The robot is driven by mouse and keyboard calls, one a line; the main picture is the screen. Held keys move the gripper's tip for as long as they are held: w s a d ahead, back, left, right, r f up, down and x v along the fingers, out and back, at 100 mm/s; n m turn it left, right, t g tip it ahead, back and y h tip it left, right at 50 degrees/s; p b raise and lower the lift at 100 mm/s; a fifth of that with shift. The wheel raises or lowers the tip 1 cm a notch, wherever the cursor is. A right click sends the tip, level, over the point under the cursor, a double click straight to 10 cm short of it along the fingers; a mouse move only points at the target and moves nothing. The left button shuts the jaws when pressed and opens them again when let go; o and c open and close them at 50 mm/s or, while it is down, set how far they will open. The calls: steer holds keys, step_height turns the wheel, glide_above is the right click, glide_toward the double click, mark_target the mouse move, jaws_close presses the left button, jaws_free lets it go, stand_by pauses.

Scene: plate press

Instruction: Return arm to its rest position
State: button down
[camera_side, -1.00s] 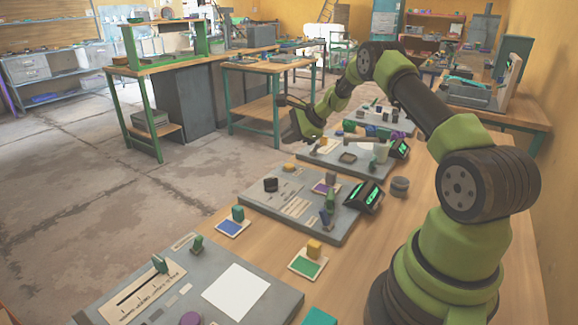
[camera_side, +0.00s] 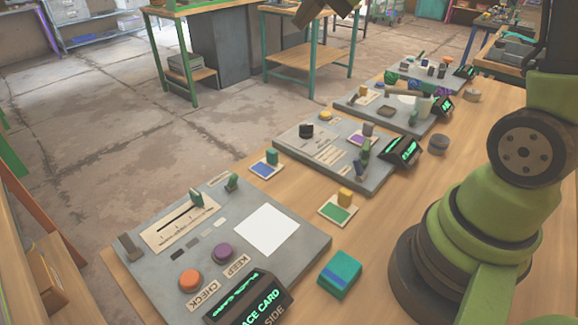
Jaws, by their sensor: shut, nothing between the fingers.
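My arm stands at the right, with its green and black base and lower links (camera_side: 470,215) in view and its upper links cut off by the top edge. A dark brown part at the top edge, cut off by the frame, looks like the end of my gripper (camera_side: 317,11). It is shut and empty, high above the stations and touching nothing. The nearest grey station (camera_side: 135,262) has a white square, a slider, an orange button (camera_side: 189,281) and a purple button (camera_side: 222,252).
A display (camera_side: 250,300) stands at the near station's front edge, partly cut off. A teal block (camera_side: 340,273) and a green card with a yellow block (camera_side: 338,209) lie beside it. More stations (camera_side: 345,180) line the wooden table behind.

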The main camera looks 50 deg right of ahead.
steer(key=s+a+n, duration=0.4)
steer(key=s, duration=0.5)
steer(key=s+a+n, duration=0.4)
steer(key=s+n, duration=0.1)
steer(key=s, duration=0.5)
steer(key=shift+s+r+h, duration=0.3)
steer(key=shift+h, duration=0.1)
